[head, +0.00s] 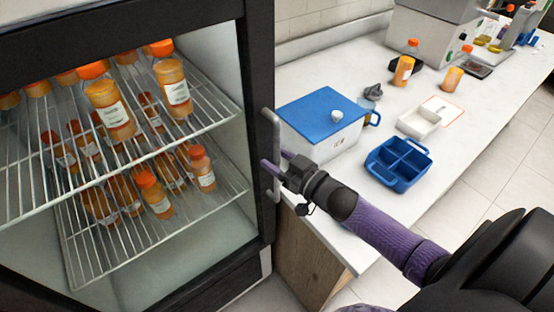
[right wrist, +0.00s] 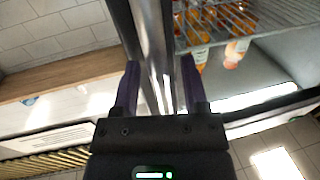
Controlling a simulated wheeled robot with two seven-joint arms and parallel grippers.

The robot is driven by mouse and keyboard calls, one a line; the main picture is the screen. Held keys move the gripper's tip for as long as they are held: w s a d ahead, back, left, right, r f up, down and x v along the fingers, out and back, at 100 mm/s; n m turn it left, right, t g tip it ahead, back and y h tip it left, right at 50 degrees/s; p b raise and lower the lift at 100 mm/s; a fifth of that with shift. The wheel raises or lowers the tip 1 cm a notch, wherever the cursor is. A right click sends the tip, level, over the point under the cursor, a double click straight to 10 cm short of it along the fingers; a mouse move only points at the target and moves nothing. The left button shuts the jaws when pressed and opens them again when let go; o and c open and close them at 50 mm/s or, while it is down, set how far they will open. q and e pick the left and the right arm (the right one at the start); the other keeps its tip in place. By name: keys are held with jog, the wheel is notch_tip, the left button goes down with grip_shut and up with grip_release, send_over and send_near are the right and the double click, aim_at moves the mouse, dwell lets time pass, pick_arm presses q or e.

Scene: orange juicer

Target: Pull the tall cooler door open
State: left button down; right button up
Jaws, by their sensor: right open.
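The tall cooler (head: 100,230) stands at the left of the head view, with bottles of orange juice showing inside. Its black-framed door (head: 258,90) appears shut, and a grey vertical handle (head: 275,130) is on the door's right side. In the right wrist view the handle (right wrist: 155,50) runs between the two open fingers (right wrist: 158,88). I cannot tell whether either finger touches it. My left gripper is out of view.
A white counter (head: 345,220) runs right of the cooler. On it are a white box with a blue lid (head: 322,108), a blue divided tray (head: 398,165), a white tray (head: 420,120) and juice bottles (head: 404,70). Tiled floor (head: 500,190) is free at the right.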

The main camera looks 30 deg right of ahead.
jog(key=shift+w, duration=0.1)
grip_shut()
dwell(1.2)
